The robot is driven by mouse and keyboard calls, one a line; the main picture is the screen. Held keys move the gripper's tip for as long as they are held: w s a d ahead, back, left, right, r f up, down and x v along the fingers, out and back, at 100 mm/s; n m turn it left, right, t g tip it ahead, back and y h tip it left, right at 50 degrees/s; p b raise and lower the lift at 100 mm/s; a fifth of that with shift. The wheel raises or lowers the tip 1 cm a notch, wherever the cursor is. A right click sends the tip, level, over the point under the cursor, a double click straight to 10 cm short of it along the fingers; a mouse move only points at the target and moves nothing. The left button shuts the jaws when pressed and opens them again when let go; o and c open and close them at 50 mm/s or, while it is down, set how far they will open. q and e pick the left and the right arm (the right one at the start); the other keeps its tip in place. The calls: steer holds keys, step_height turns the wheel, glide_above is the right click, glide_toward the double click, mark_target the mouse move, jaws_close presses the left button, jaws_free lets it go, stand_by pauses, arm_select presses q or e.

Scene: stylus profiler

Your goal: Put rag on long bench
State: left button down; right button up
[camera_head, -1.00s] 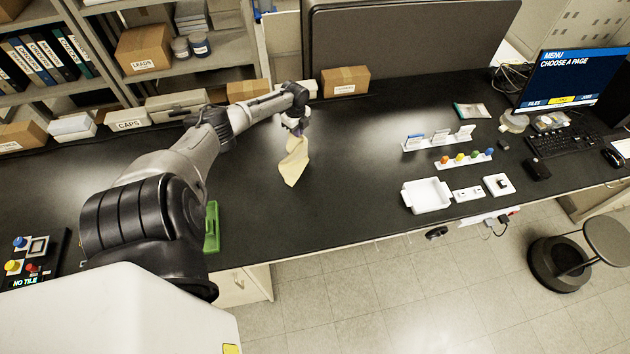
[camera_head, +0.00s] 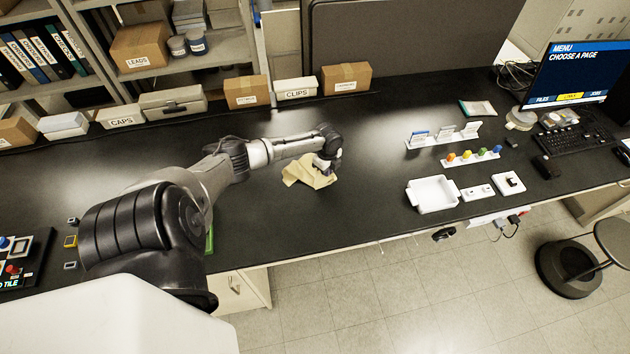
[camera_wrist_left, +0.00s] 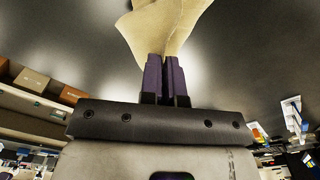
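The pale yellow rag (camera_head: 308,171) lies crumpled on or just above the black top of the long bench (camera_head: 345,215), near its middle. My left gripper (camera_head: 322,168) is over the rag's right part, low to the bench. In the left wrist view the two purple fingers (camera_wrist_left: 165,75) are close together with the rag (camera_wrist_left: 165,28) pinched at their tips, and the cloth spreads out beyond them. Whether the rag's whole weight rests on the bench is hard to tell. My right gripper is not in view.
A white tray (camera_head: 433,194) and small white holders stand to the right. Boxes, including one marked CLIPS (camera_head: 295,89), line the bench's back edge. A monitor (camera_head: 566,77) and keyboard (camera_head: 566,142) are at the far right. The bench around the rag is clear.

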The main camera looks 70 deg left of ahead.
arm_select(q)
steer(key=w+d+f+b, duration=0.1)
steer(key=d+f, duration=0.1)
steer(key=w+d+f+b, duration=0.1)
steer(key=d+f, duration=0.1)
steer(key=w+d+f+b, duration=0.1)
steer(key=d+f, duration=0.1)
steer(key=shift+w+d+f, duration=0.15)
steer(key=shift+w+d, duration=0.05)
steer(key=shift+w, duration=0.05)
steer(key=c, duration=0.9)
jaws_free()
